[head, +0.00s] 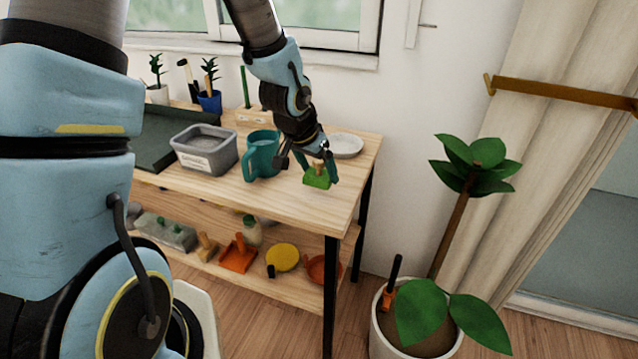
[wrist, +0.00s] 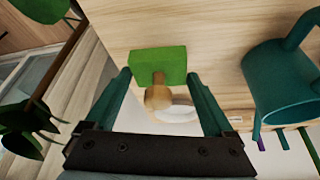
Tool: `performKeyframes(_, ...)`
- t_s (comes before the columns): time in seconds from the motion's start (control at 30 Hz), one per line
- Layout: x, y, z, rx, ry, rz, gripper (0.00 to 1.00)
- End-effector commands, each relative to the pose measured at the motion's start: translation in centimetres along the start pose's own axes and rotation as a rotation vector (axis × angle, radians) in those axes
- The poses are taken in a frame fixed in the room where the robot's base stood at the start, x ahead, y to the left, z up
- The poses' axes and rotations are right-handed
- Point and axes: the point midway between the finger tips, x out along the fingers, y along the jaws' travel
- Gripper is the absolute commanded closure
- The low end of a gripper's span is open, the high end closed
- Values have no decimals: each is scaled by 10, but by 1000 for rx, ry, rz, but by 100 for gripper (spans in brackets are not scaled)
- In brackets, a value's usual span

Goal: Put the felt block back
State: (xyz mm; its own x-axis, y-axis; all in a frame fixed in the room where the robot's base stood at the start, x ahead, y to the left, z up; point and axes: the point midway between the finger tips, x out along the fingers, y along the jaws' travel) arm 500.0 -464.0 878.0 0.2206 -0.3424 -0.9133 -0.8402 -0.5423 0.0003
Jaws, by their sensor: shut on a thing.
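The felt block is a green block (head: 316,181) with a pale wooden knob, over the right part of the wooden bench top (head: 310,216). My gripper (head: 322,172) is shut on it. In the wrist view the block (wrist: 158,66) sits between the two teal fingers, with its knob (wrist: 158,97) facing the camera. I cannot tell whether the block touches the bench top or hangs just above it.
A teal jug (head: 262,158) stands close left of my gripper, beside a grey tub (head: 204,148). A white plate (head: 345,145) lies behind. The bench top's front right is clear. The lower shelf holds several tools. A potted plant (head: 415,320) stands right.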

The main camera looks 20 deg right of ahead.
Motion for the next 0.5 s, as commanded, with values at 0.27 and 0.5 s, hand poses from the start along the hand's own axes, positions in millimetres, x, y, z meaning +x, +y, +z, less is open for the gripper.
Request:
performKeyframes(0.27,32,1,14,1,-2,1,64)
performKeyframes(0.5,35,0,16,0,0,-1,65)
